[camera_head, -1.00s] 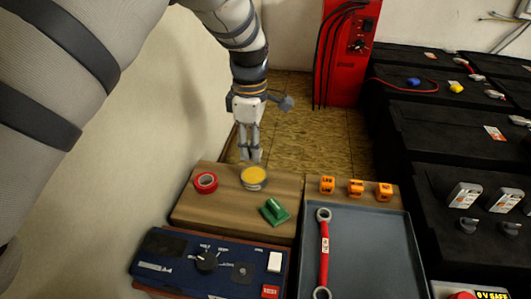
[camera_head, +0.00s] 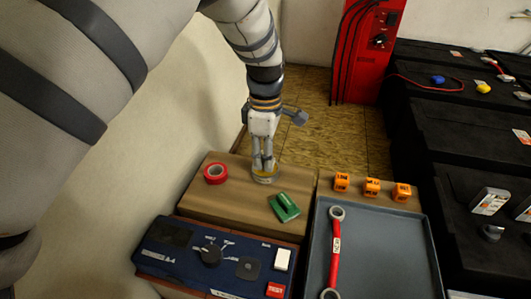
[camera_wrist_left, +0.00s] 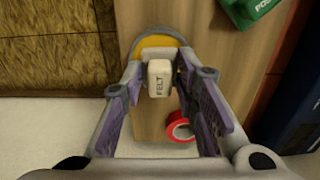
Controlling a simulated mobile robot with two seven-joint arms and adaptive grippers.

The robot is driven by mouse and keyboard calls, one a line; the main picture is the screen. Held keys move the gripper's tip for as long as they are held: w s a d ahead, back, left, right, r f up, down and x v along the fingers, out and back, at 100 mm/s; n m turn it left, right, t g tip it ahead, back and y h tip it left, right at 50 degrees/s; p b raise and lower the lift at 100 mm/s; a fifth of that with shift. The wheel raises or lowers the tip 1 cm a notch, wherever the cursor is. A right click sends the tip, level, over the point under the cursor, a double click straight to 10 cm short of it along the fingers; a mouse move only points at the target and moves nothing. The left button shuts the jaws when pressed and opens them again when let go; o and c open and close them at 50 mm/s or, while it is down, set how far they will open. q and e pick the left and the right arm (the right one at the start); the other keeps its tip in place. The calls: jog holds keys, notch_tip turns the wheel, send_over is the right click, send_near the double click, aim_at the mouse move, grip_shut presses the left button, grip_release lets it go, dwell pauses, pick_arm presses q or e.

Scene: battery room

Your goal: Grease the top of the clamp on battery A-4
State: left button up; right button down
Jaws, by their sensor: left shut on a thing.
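My left gripper (camera_head: 263,166) points down at the tin of yellow grease (camera_head: 265,179) on the wooden board. In the left wrist view it is shut on a small white block marked FELT (camera_wrist_left: 158,78). The block is in front of the yellow grease tin (camera_wrist_left: 154,42) and hides part of it. I cannot tell whether the felt touches the grease. My right gripper is not in view. Black batteries (camera_head: 455,143) stand at the right, with a grey clamp (camera_head: 491,233) on one. I cannot read which is A-4.
A red tape roll (camera_head: 215,173) and a green block (camera_head: 285,207) flank the tin on the board (camera_head: 228,200). Orange blocks (camera_head: 371,187) stand behind a grey tray (camera_head: 385,250) holding a red-handled wrench (camera_head: 335,248). A blue meter (camera_head: 185,255) is in front.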

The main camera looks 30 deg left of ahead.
pick_arm(q)
jog(key=shift+f, duration=0.55)
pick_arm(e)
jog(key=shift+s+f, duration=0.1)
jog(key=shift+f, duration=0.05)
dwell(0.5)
pick_arm(q)
jog(key=shift+f, duration=0.1)
dwell(0.9)
